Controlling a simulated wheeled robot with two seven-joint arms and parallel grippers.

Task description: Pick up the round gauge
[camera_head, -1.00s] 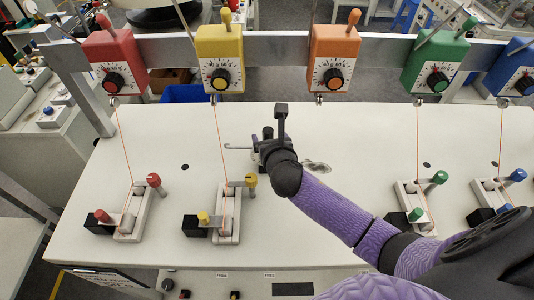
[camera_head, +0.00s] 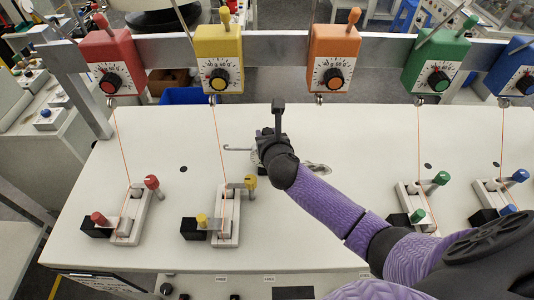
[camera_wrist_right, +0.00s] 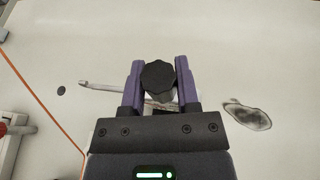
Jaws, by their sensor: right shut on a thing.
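My right gripper (camera_wrist_right: 160,88) is shut around the body of a thing with a black faceted knob (camera_wrist_right: 158,75) between its purple fingers. I take it for the round gauge; no dial face shows, and the fingers hide much of it. A thin metal hooked rod (camera_wrist_right: 100,86) sticks out of it to the left. The rod also shows in the head view (camera_head: 238,149), left of my right gripper (camera_head: 265,139), over the white table. From these views I cannot tell if it is clear of the tabletop. My left gripper is not in view.
A grey rail carries red (camera_head: 113,60), yellow (camera_head: 219,58), orange (camera_head: 334,58), green (camera_head: 436,66) and blue (camera_head: 514,72) dial boxes. Orange cords run down to lever clamps, including one at left (camera_head: 132,216). A dark oval patch (camera_wrist_right: 247,115) lies right of the gripper. The table middle (camera_head: 340,130) is mostly clear.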

